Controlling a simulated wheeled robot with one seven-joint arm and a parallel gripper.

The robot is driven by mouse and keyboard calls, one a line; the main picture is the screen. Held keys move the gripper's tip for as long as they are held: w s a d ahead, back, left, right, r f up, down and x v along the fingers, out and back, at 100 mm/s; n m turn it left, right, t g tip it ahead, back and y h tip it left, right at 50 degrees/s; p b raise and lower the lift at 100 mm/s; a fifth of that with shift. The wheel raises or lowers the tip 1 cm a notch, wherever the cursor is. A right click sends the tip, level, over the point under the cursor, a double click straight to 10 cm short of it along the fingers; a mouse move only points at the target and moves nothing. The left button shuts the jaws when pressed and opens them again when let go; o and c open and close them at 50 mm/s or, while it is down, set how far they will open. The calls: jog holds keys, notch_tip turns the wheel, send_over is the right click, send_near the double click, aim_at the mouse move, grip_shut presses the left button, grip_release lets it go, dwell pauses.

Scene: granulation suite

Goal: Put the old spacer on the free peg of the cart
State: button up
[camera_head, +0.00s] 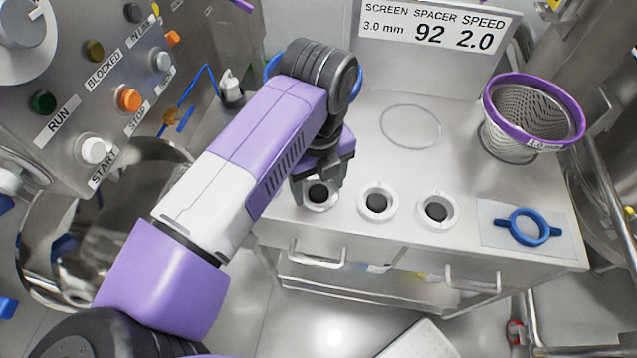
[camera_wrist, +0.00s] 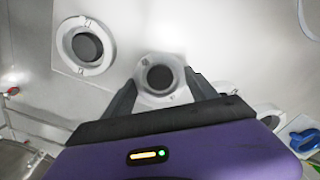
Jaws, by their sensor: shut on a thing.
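My gripper (camera_head: 318,190) is at the left end of the row of white rings on the cart top (camera_head: 350,135). In the wrist view its two fingers (camera_wrist: 160,85) close on opposite sides of a white spacer ring (camera_wrist: 160,97) with a dark round centre. I cannot tell whether this ring is seated or slightly raised. Two similar rings with dark centres, a middle one (camera_head: 364,204) and a right one (camera_head: 423,213), stand to its right. Another white ring (camera_wrist: 70,57) shows at left in the wrist view; my arm hides that spot in the head view. No bare peg is clearly visible.
A blue two-eared ring (camera_head: 513,226) lies on a pale mat at the cart's right front. A purple-rimmed screen basket (camera_head: 535,100) stands behind it. A sign (camera_head: 435,28) reads 3.0 mm, 92, 2.0. A button panel (camera_head: 90,80) is at left. Two drawer handles line the cart front.

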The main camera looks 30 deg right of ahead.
aim_at(319, 192)
jog(key=o, duration=1.5)
jog(key=shift+r, duration=0.1)
notch_tip(319, 192, up, 8)
jog(key=shift+f, duration=0.15)
